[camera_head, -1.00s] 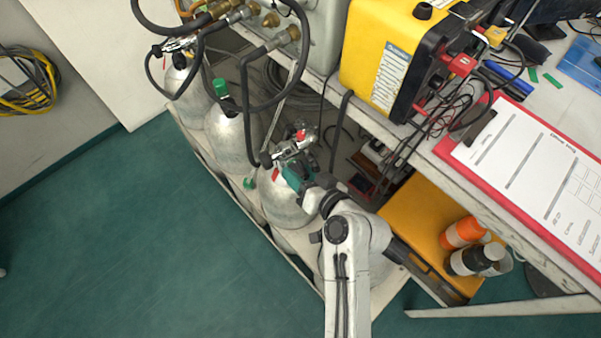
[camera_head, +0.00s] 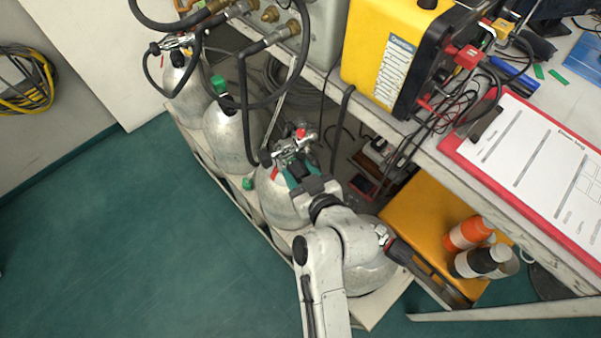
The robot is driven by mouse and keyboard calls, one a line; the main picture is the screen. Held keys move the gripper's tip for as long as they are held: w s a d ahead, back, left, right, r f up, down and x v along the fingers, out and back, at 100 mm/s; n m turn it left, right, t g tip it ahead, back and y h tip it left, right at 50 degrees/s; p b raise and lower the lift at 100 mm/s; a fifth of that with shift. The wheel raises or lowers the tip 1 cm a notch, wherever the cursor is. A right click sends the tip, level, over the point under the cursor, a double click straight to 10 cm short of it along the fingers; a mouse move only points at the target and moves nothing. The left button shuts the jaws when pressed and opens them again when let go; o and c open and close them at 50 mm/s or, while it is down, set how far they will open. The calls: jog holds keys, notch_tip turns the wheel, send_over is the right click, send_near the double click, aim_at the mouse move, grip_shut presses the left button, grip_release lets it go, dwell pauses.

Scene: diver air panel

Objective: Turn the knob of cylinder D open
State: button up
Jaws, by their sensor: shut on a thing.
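Several grey gas cylinders stand in a slanting row; I cannot read their letters. My gripper (camera_head: 297,174) is at the valve (camera_head: 293,147) on top of the third cylinder (camera_head: 276,203) from the left. Its teal fingers are shut on what seems to be this valve's knob, which the fingers mostly hide. The valve has red parts and a dark hose joined to it. My arm covers much of a fourth cylinder (camera_head: 372,275) on the right.
The second cylinder (camera_head: 229,138) has a green cap (camera_head: 219,84). Dark hoses (camera_head: 246,110) loop close to the valve. The bench with a yellow device (camera_head: 383,50) and a red clipboard (camera_head: 450,150) lies to the right, above an orange case (camera_head: 415,205). The green floor at left is clear.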

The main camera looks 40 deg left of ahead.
jog(key=shift+s, duration=0.1)
dwell(0.3)
jog(key=o, duration=1)
jog(key=shift+o, duration=0.2)
jog(key=v, duration=1)
jog(key=shift+d+r+p, duration=0.15)
jog(key=shift+d+p, duration=0.15)
jog(key=shift+p, duration=0.05)
